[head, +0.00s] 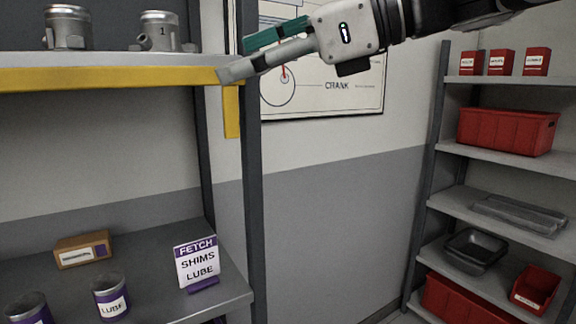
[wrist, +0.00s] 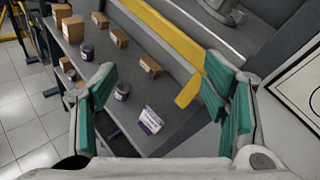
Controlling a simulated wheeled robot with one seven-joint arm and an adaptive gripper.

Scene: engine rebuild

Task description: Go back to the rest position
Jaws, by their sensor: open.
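My gripper (head: 262,52) is in the upper middle of the head view, beside the right end of the yellow-edged upper shelf (head: 110,78). In the wrist view my gripper (wrist: 162,95) shows its two teal-padded fingers wide apart with nothing between them. It is open and empty. Beyond the fingers, the wrist view looks down on a lower shelf (wrist: 72,58) with boxes and cans, and a white and purple sign (wrist: 150,121).
Two metal pistons (head: 68,28) stand on the upper shelf. The sign (head: 198,264), a cardboard box (head: 82,250) and lube cans (head: 111,298) stand below. A dark shelf post (head: 253,170) is close under my gripper. A right rack holds red bins (head: 507,131).

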